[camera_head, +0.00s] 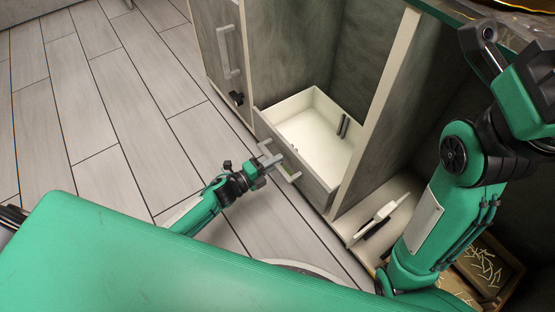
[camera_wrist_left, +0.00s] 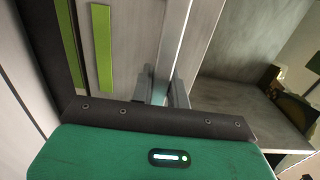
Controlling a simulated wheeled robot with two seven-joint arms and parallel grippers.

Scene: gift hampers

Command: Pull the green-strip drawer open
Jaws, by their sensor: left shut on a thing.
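The open drawer (camera_head: 330,180) juts from the grey cabinet, with a pale interior and a small dark item inside near its back. Its front carries a light bar handle (camera_head: 291,176). My left gripper (camera_head: 272,163) is at this handle and shut on it. In the left wrist view the grey fingers (camera_wrist_left: 166,92) close around the handle bar (camera_wrist_left: 176,40). A bright green strip (camera_wrist_left: 103,46) shows on a grey front left of the fingers.
A cabinet door (camera_head: 219,45) with its own handle (camera_head: 228,52) is left of the drawer. A white item (camera_head: 386,211) lies on a low pale surface to the right. A wooden crate (camera_head: 497,256) stands at lower right. Pale plank floor (camera_head: 110,110) is clear at left.

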